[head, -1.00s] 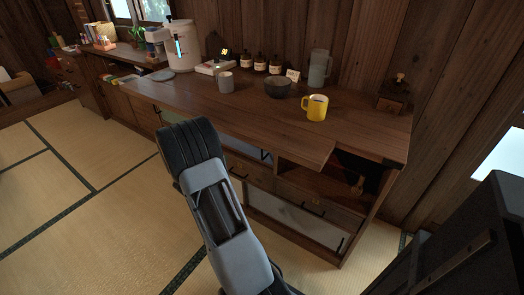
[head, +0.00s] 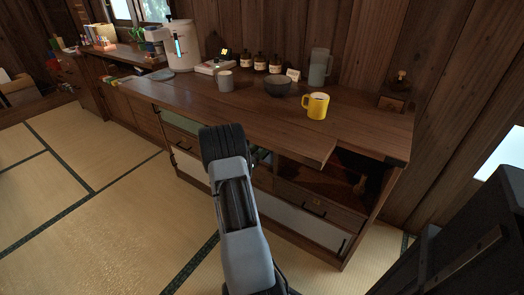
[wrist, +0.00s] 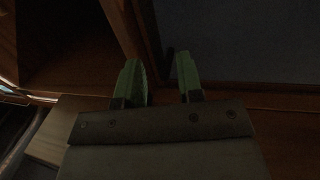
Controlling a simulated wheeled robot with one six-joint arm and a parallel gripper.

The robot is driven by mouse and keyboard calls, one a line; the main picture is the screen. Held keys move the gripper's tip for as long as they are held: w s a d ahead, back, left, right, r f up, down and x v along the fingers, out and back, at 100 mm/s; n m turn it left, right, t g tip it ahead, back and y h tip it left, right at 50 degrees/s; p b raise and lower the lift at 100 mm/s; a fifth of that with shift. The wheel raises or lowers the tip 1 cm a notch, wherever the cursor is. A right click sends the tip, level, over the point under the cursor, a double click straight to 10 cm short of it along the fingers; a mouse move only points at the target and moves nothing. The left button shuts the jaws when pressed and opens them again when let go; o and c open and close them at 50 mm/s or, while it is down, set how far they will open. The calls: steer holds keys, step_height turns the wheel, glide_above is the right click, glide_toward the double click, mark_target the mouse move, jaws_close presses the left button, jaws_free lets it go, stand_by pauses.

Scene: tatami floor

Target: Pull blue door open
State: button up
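The wooden cabinet (head: 270,110) has panels and drawers in its front, seen in the head view. My arm covers the part of the front where a blue-grey panel showed earlier. In the wrist view a dark blue-grey panel (wrist: 240,40), likely the blue door, fills the upper right, beside a wooden upright (wrist: 124,28). My gripper (wrist: 160,80) is open, its two green fingers apart with nothing clearly held. The fingers point at the border between upright and panel; contact cannot be told. No handle shows between them. The fingertips are hidden behind my arm in the head view.
A yellow mug (head: 316,106), dark bowl (head: 278,86) and grey cup (head: 225,80) stand on the cabinet top. An open compartment (head: 325,177) lies right of my arm, above a wooden drawer (head: 325,210). The tatami floor (head: 90,225) at left is clear.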

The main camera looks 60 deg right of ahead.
steer(key=shift+x, duration=1.2)
steer(key=shift+c, duration=0.5)
jaws_close()
